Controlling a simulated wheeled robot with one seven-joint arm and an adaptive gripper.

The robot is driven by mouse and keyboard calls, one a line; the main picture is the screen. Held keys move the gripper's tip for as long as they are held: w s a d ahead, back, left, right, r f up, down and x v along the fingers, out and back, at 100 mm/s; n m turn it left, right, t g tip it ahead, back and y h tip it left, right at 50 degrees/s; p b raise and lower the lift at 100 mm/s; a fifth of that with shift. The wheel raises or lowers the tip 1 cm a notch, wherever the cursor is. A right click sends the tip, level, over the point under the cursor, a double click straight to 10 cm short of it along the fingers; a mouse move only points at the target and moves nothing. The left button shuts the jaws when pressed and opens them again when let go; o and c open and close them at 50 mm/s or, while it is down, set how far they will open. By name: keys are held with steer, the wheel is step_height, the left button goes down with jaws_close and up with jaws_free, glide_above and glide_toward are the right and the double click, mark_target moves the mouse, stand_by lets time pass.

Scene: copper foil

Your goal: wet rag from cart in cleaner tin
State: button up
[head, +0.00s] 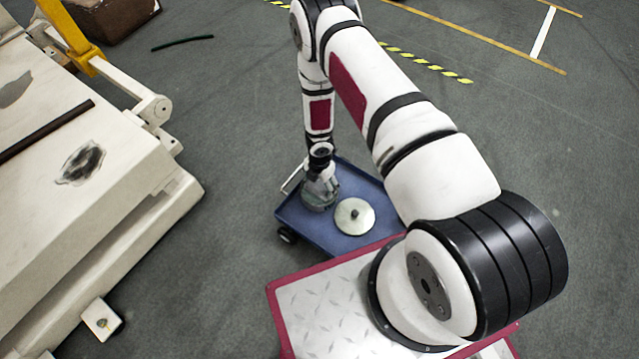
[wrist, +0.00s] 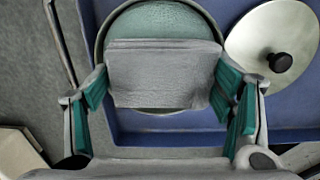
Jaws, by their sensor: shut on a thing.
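My gripper (wrist: 163,88) is shut on a grey folded rag (wrist: 160,72), held across between its teal finger pads in the wrist view. Behind the rag is the round cleaner tin (wrist: 160,20), open with a greenish inside; the rag covers much of its opening. I cannot tell how far the rag is above or inside the tin. The tin stands on the blue cart (head: 350,175). In the head view my gripper (head: 320,188) points down at the cart's left part and hides most of the rag and tin.
A round pale lid (head: 354,217) with a dark knob lies on the cart to the right of the tin; it also shows in the wrist view (wrist: 268,38). A large cream machine (head: 90,200) stands at the left. Grey floor (head: 235,120) is clear between them.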

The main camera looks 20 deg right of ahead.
mark_target(320, 184)
steer(key=shift+f+b, duration=0.4)
steer(key=shift+f, duration=0.15)
stand_by(1.6)
steer(key=shift+r, duration=0.1)
steer(key=shift+r+p, duration=2.35)
steer(key=shift+r, duration=1.15)
